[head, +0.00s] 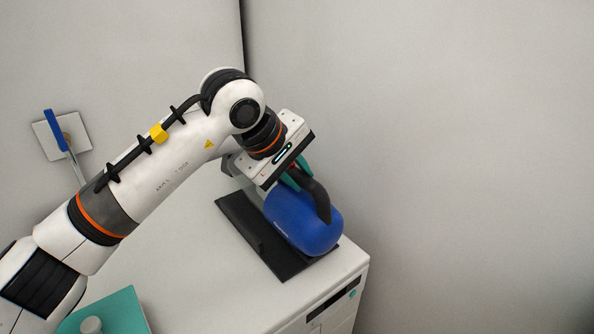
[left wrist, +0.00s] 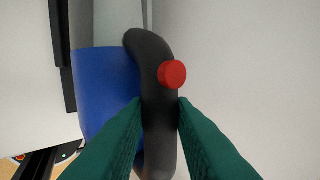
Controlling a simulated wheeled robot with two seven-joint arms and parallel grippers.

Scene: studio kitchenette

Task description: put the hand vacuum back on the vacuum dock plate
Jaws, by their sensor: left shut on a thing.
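The hand vacuum (head: 300,222) has a rounded blue body and a black curved handle. My left gripper (head: 299,177) is shut on that handle, with its green fingers one on each side. In the left wrist view the handle (left wrist: 154,75) runs between the fingers, with a red button on it and the blue body at left. The black vacuum dock plate (head: 243,231) lies on the white counter top. The vacuum overlaps the plate's right part in the head view and hides some of it; I cannot tell whether they touch. My right gripper is out of view.
The white counter (head: 192,271) ends at a front corner just right of the plate. A teal board (head: 127,309) with a round pale knob lies at lower left. A blue-handled tool (head: 56,130) hangs on a wall plate at left. Walls stand behind and at right.

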